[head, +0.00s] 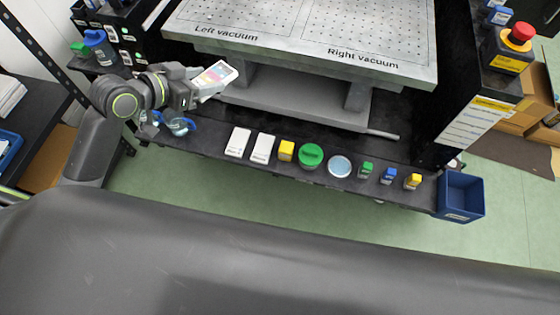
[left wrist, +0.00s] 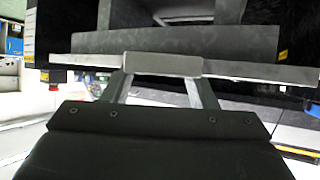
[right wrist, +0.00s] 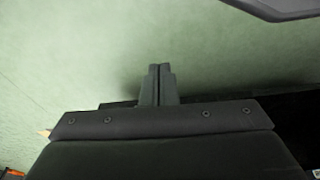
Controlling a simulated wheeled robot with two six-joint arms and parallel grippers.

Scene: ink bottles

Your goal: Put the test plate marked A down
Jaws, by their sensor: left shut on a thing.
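A white test plate (head: 216,75) with coloured patches is in my left gripper (head: 199,88), above the left part of the dark shelf and in front of the vacuum table. Its mark cannot be read. In the left wrist view, my left gripper (left wrist: 162,82) has its fingers apart, with a pale block-like edge (left wrist: 163,65) between the tips, apparently the plate seen edge-on. Two white labelled pads (head: 238,142) (head: 262,148) lie bare on the shelf; their print is too small to read surely. My right gripper (right wrist: 160,72) is shut and empty over green floor, outside the head view.
On the shelf (head: 215,146) stand a yellow block (head: 286,151), green lid (head: 311,156), pale blue dish (head: 340,166) and small bottles (head: 366,170). A blue bin (head: 461,196) is at its right end. The vacuum table (head: 380,35) is behind; blue-rimmed items (head: 180,126) lie left.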

